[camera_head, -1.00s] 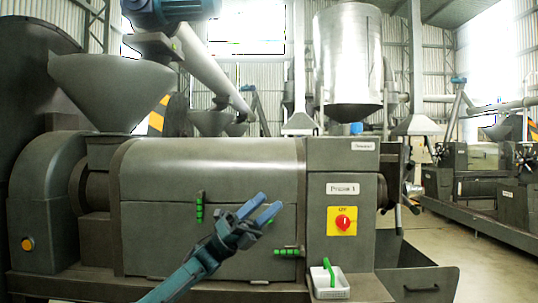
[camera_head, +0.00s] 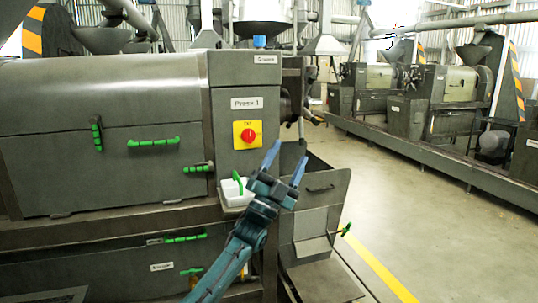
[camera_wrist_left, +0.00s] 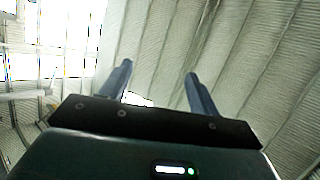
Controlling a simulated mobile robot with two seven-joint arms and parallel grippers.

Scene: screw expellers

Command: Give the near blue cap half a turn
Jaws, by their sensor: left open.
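The near blue cap (camera_head: 259,41) is small and sits on top of the press housing, above the "Screen" label, in the head view. My left gripper (camera_head: 287,160) is open and empty, fingers pointing up, in front of the press's right end. It is well below the cap and a little to its right, apart from it. In the left wrist view, the two blue fingers (camera_wrist_left: 157,82) stand apart with only roof and wall panels beyond. The cap does not show there. My right gripper is not in view.
The red knob (camera_head: 248,135) on a yellow plate is left of my gripper. A white tray (camera_head: 233,198) with a green handle sits beside it. A grey chute bin (camera_head: 318,190) is at its right. Open floor (camera_head: 420,225) lies further right.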

